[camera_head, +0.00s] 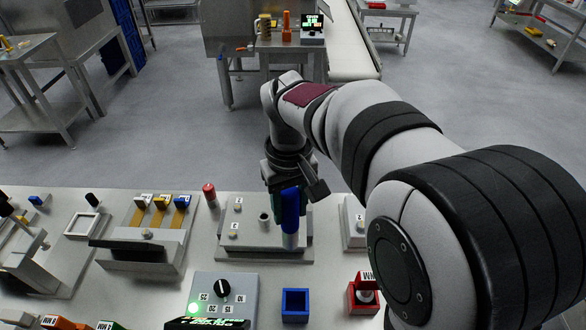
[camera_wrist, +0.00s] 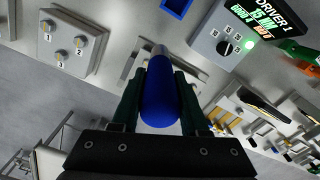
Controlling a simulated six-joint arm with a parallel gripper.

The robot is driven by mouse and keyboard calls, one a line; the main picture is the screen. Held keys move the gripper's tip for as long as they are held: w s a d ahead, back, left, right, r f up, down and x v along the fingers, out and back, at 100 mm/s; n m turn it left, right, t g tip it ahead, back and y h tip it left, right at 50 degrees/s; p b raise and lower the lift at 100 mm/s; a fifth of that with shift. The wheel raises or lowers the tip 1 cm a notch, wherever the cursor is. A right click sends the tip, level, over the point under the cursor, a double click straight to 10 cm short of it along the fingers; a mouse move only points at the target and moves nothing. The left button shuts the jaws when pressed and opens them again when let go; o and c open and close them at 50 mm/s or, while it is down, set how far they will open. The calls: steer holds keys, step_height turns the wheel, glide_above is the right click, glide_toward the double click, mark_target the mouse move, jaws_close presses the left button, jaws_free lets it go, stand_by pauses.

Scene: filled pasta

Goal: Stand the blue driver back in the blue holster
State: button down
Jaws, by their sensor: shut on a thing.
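The blue driver (camera_head: 291,212) is upright in my gripper (camera_head: 288,192), with its grey lower end over the right part of a grey raised plate (camera_head: 262,252). I cannot tell whether that end touches the plate. In the wrist view the driver's blue body (camera_wrist: 159,98) sits between both dark green fingers of my gripper (camera_wrist: 160,80), which is shut on it. The blue holster (camera_head: 295,291), an open square box, stands empty nearer the head camera, just below the plate in the picture. Part of it shows at the top edge of the wrist view (camera_wrist: 177,8).
A red-capped post (camera_head: 209,193) and a rack with yellow and blue pieces (camera_head: 147,242) stand further left.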

steer(key=s+d+f, duration=0.1)
steer(key=s, duration=0.8)
steer(key=shift+s+d+f, duration=0.2)
steer(key=shift+s+f, duration=0.2)
steer(key=shift+f, duration=0.1)
steer(key=shift+f, duration=1.65)
step_height(320, 180, down, 7)
stand_by(2.2)
steer(key=shift+r, duration=0.1)
steer(key=shift+c, duration=1.7)
jaws_free()
